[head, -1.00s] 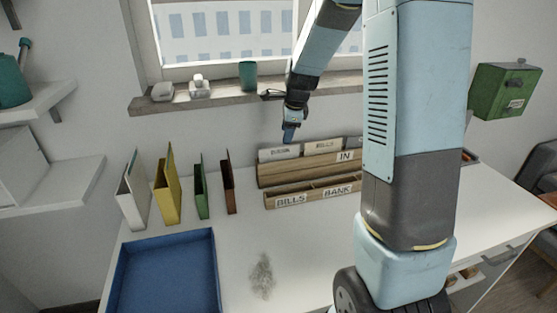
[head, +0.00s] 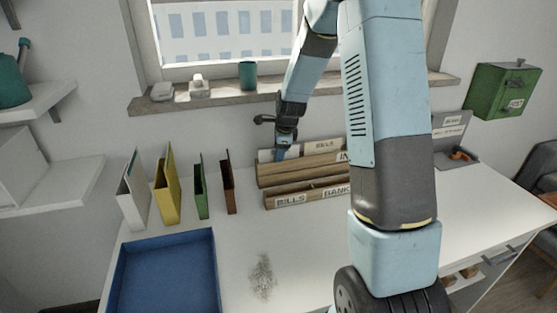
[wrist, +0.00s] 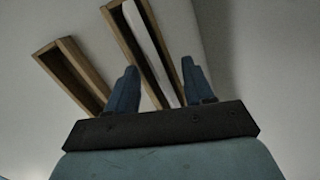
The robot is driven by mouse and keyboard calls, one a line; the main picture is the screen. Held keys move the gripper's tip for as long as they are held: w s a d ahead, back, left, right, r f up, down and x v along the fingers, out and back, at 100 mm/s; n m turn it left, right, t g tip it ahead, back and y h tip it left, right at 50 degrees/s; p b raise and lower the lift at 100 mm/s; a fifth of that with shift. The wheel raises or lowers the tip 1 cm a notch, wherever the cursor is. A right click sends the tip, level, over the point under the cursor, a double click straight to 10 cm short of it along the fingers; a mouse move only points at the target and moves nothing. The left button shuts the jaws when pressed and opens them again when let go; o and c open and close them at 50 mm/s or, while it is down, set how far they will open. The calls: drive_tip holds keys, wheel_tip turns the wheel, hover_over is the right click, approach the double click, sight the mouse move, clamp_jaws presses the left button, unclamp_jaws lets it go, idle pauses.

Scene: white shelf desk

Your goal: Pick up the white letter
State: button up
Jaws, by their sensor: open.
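A white letter (head: 265,155) stands upright in the back slot of the wooden IN organizer (head: 300,172), at its left end. My gripper (head: 280,155) is at this letter, pointing down, and hides its middle. In the wrist view the white letter (wrist: 146,38) is a pale strip running along the slot, between the two blue fingers of the gripper (wrist: 160,75). The fingers are apart and open. I cannot tell whether either finger touches the letter.
Several upright folders, including a yellow one (head: 167,190), stand to the left. A blue tray (head: 215,265) lies at the front left. My arm hides part of the desk's right side.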

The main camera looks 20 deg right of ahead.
clamp_jaws()
idle(0.5)
drive_tip(key=shift+w+r, duration=0.1)
